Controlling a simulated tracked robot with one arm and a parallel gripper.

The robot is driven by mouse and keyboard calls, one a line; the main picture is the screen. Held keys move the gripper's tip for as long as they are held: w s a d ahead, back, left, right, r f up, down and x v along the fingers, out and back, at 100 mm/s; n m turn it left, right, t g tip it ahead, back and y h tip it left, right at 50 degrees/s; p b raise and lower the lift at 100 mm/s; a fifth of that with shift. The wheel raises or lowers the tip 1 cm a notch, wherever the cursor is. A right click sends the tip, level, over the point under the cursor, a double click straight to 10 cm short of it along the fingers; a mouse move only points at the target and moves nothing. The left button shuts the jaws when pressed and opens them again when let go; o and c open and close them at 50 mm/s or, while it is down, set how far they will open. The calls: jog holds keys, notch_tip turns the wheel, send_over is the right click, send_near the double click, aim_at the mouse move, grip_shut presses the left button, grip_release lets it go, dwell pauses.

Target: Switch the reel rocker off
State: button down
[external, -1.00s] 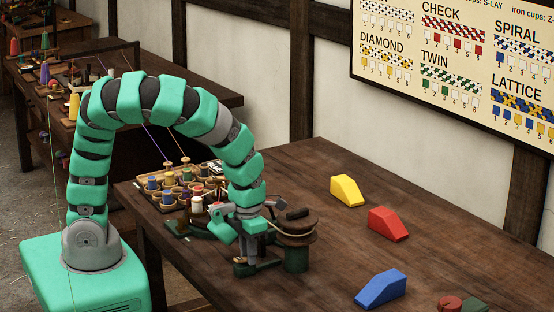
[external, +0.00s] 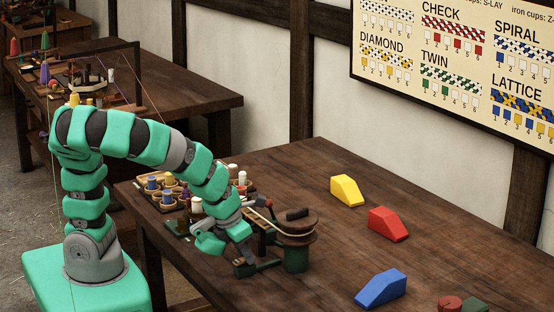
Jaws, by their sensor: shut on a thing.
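The reel (external: 298,222) is a dark wooden drum with pale rope, on a green stand (external: 296,260) near the table's left part. My gripper (external: 240,248) is low at the left side of the reel, over the machine's small green base (external: 258,268). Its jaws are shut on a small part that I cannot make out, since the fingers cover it. The reel rocker cannot be told apart in this view; my gripper and wrist hide much of that spot.
Bobbins in cups (external: 168,196) stand left of the reel. Yellow (external: 346,191), red (external: 388,224) and blue (external: 381,288) wedge blocks lie on the right. The table (external: 340,250) is clear between reel and blocks. A pattern board (external: 455,75) hangs behind.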

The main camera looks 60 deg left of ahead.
jog(key=shift+s+d+f+t+b, duration=0.15)
jog(key=shift+t+b, duration=0.25)
jog(key=shift+b, duration=2)
jog(key=c, duration=1.3)
grip_release()
jog(key=shift+s+p+v, duration=0.1)
jog(key=shift+p+v, duration=1.15)
jog(key=shift+v, duration=2.25)
jog(key=shift+s+p+v, duration=0.15)
jog(key=shift+p+v, duration=1.1)
jog(key=shift+v, duration=2.25)
